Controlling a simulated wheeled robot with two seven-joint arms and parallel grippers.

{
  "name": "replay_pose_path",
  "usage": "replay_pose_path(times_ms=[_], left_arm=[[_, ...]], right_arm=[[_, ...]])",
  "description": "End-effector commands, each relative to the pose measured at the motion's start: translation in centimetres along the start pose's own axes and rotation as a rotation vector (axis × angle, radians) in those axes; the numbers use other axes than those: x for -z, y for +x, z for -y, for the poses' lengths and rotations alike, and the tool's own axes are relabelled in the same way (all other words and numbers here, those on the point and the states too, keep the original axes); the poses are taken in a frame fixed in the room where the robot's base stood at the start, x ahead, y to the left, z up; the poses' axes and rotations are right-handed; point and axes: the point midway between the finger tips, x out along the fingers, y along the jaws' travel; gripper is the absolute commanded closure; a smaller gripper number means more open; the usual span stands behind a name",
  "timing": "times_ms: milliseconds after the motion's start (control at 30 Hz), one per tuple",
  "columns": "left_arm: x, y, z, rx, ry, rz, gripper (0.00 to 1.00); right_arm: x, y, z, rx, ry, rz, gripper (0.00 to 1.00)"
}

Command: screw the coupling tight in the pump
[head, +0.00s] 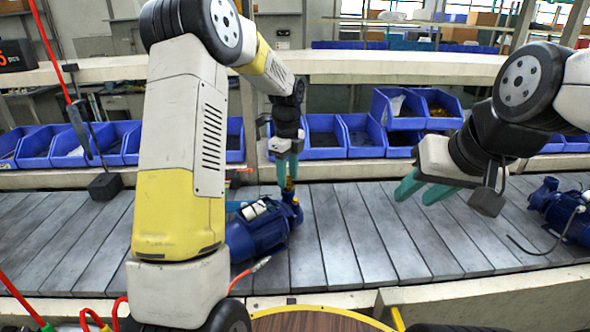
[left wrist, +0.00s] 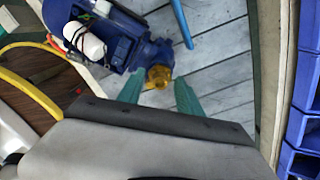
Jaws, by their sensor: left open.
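The blue pump (head: 257,230) lies on the slatted conveyor, partly hidden behind my left arm. It also shows in the left wrist view (left wrist: 118,40). The brass coupling (left wrist: 158,77) sits at the pump's end port; it is a small yellow spot in the head view (head: 289,185). My left gripper (head: 288,172) points down over the coupling. In the left wrist view its teal fingers (left wrist: 159,94) stand apart on either side of the coupling, with gaps visible. My right gripper (head: 422,190) hangs over the conveyor to the right, its teal fingers apart and empty.
A second blue pump (head: 565,212) with a dark cable lies at the conveyor's right end. Blue bins (head: 326,137) line the shelf behind. A round wooden table (head: 310,321) is at the front. The conveyor between the pumps is clear.

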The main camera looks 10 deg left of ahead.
Motion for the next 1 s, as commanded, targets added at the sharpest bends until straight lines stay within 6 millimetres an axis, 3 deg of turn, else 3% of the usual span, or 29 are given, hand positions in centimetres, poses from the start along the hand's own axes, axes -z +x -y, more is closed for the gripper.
replay_pose_path(times_ms=[300, 733, 933, 1000], left_arm=[[0.04, -0.01, 0.0, 0.0, -0.281, 0.0, 0.58], [0.0, 0.01, 0.02, 0.0, -0.297, 0.0, 0.58], [0.01, 0.01, 0.02, 0.0, -0.296, 0.0, 0.95], [0.0, 0.01, 0.02, 0.0, -0.296, 0.0, 1.0]], right_arm=[[0.0, 0.0, 0.0, 0.0, 0.0, 0.0, 0.64], [0.0, 0.0, 0.0, 0.0, 0.0, 0.0, 0.64], [0.0, 0.0, 0.0, 0.0, 0.0, 0.0, 0.64], [0.0, 0.0, 0.0, 0.0, 0.0, 0.0, 0.64]])
